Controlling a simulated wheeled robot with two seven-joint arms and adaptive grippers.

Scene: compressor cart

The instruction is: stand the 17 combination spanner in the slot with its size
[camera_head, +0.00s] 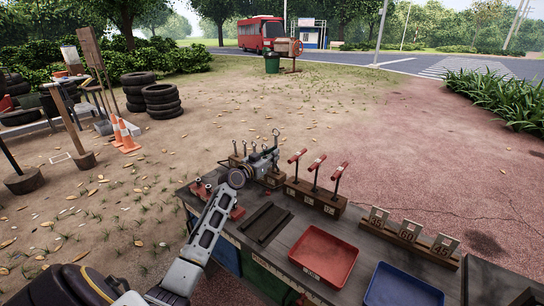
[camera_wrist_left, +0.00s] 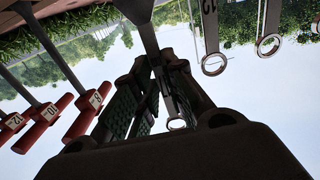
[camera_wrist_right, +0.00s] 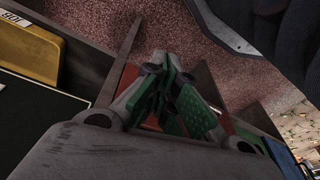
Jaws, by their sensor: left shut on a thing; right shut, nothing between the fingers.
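My left gripper (camera_head: 262,160) is over the spanner rack (camera_head: 235,160) at the back of the bench. In the left wrist view its fingers (camera_wrist_left: 158,62) are shut on a grey spanner (camera_wrist_left: 145,32); a ring end (camera_wrist_left: 176,124) shows between the fingers. I cannot read a size on the held spanner. Other spanners stand close by with ring ends (camera_wrist_left: 214,62) in view, one seemingly marked 12. The rack's slots and size labels are mostly hidden behind the gripper. My right gripper (camera_wrist_right: 165,68) is shut and empty, seen only in its own wrist view.
A block with red T-handled tools (camera_head: 314,194) stands right of the rack. Further right is a block with numbered grey plates (camera_head: 405,235). A red tray (camera_head: 320,256) and a blue tray (camera_head: 402,288) lie in front. A dark slotted piece (camera_head: 265,222) lies left of the red tray.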

